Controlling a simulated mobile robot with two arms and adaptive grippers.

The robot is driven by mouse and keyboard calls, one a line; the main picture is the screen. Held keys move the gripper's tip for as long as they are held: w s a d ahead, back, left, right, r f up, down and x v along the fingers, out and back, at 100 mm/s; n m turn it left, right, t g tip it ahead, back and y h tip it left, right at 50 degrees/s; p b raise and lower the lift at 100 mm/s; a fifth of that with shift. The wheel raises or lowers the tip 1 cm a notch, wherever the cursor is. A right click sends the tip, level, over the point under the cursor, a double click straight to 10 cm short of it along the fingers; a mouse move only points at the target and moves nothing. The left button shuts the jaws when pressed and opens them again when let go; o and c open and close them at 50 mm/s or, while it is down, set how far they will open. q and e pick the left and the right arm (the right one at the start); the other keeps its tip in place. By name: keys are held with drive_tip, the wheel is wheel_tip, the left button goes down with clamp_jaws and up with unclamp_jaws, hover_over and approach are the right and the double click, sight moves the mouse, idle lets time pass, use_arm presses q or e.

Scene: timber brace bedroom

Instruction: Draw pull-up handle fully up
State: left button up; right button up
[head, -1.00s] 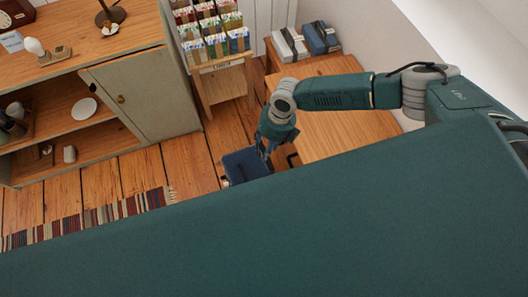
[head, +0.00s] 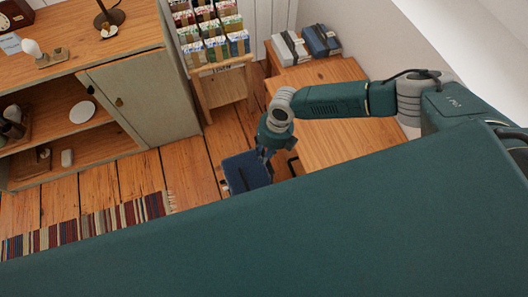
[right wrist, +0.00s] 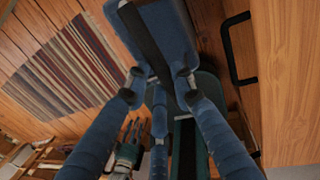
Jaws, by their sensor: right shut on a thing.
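A blue case (head: 238,174) stands on the plank floor beside the wooden desk in the head view. In the right wrist view its blue body (right wrist: 180,20) with a dark strip lies at the top centre. My right gripper (head: 265,152) is over the case's right part. Its blue fingers (right wrist: 160,88) are closed at the dark strip, which I take to be the pull-up handle (right wrist: 165,70). The fingers partly hide the handle, and I cannot tell how far it is drawn out.
The wooden desk (head: 335,140) stands close right of the case; its black pull (right wrist: 230,50) shows in the wrist view. A striped rug (head: 90,228) lies left on the floor. A cabinet (head: 150,95) and packet rack (head: 215,75) stand behind. Some floor left of the case is clear.

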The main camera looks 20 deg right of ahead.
drive_tip(key=shift+r, duration=0.15)
drive_tip(key=shift+r+p, duration=0.95)
drive_tip(key=shift+r, duration=0.2)
drive_tip(key=o, duration=1.1)
drive_tip(key=shift+r, duration=0.1)
drive_tip(key=r, duration=0.4)
drive_tip(key=d+r, duration=0.1)
drive_tip(key=r, duration=0.2)
drive_tip(key=d+r, duration=0.1)
drive_tip(key=r, duration=0.3)
drive_tip(key=shift+w+d+r, duration=0.1)
drive_tip(key=shift+d+r, duration=0.15)
drive_tip(key=shift+r, duration=0.05)
